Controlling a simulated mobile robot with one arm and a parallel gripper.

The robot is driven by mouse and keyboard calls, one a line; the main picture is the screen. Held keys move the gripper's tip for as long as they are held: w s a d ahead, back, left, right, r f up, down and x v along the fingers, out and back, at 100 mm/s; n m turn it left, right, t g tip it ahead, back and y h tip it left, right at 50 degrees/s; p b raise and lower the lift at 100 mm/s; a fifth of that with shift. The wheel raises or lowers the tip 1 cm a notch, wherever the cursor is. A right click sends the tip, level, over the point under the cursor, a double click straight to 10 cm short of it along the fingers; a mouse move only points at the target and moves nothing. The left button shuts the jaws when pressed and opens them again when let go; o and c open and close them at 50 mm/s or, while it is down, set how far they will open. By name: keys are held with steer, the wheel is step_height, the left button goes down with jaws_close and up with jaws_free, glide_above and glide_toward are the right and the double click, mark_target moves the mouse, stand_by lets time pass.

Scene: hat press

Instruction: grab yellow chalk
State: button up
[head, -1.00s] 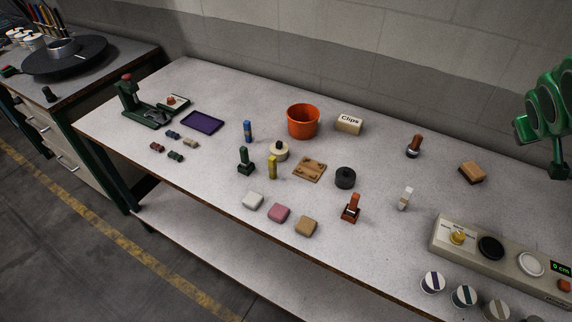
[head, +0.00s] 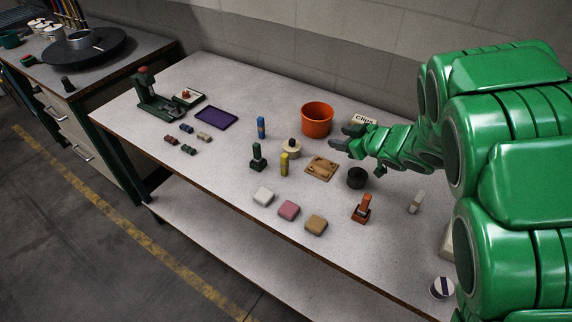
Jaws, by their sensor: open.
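The yellow chalk (head: 284,164) stands upright on the light grey table in the head view. It is just in front of a cream round block with a dark knob (head: 291,149) and to the right of a dark green stamp-like tool (head: 257,158). My gripper (head: 344,139) is open and empty, its dark fingers pointing left. In the picture it is to the right of the chalk and a little higher, apart from it, near the orange bucket and the wooden plate.
An orange bucket (head: 317,119), a wooden plate (head: 321,168) and a black round piece (head: 357,178) are near my gripper. A blue stick (head: 261,127) stands behind the chalk. Several soft blocks, such as the pink one (head: 288,210), lie in front.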

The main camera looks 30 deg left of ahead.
mark_target(288, 160)
steer(key=s+a+f+g, duration=0.1)
steer(key=s+a, duration=0.1)
steer(key=s, duration=0.1)
steer(key=s+a+f+n+g+y, duration=0.1)
steer(key=s+a+f+g, duration=0.1)
steer(key=s+a, duration=0.1)
steer(key=s+a+f+g+y, duration=0.1)
steer(key=s+a, duration=0.1)
steer(key=s, duration=0.2)
steer(key=shift+s+a+f+g, duration=0.15)
steer(key=shift+s+f+g, duration=0.05)
steer(key=shift+g, duration=0.2)
steer(key=shift+x, duration=3.9)
steer(key=shift+s+f, duration=0.15)
jaws_close()
